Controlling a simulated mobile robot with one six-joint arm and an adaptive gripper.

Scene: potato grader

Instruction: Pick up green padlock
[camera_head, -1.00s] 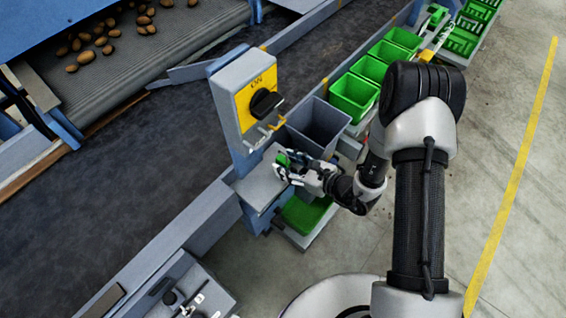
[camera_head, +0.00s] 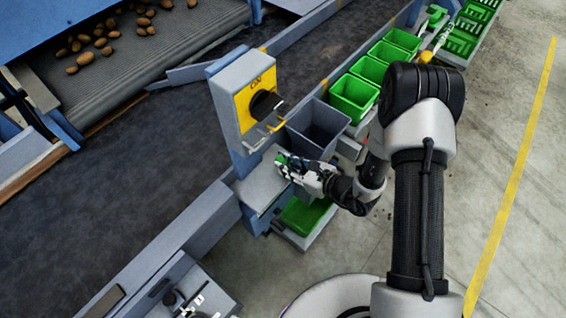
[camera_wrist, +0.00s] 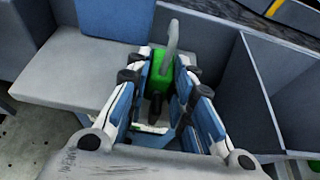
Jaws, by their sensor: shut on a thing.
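The green padlock (camera_wrist: 161,68) with its grey shackle is between the fingers of my gripper (camera_wrist: 160,85) in the wrist view. My gripper is shut on its body, and the shackle points up and away from the palm. In the head view the padlock (camera_head: 281,159) shows as a small green patch at the fingertips of my gripper (camera_head: 288,166), over the right edge of the small grey shelf (camera_head: 257,188). Whether the padlock still touches the shelf I cannot tell.
A grey switch box (camera_head: 232,97) with a yellow plate and black knob stands above the shelf. A grey open bin (camera_head: 335,118) is just right of my gripper. Several green crates (camera_head: 353,90) line the conveyor (camera_head: 140,165). Potatoes lie at the upper left.

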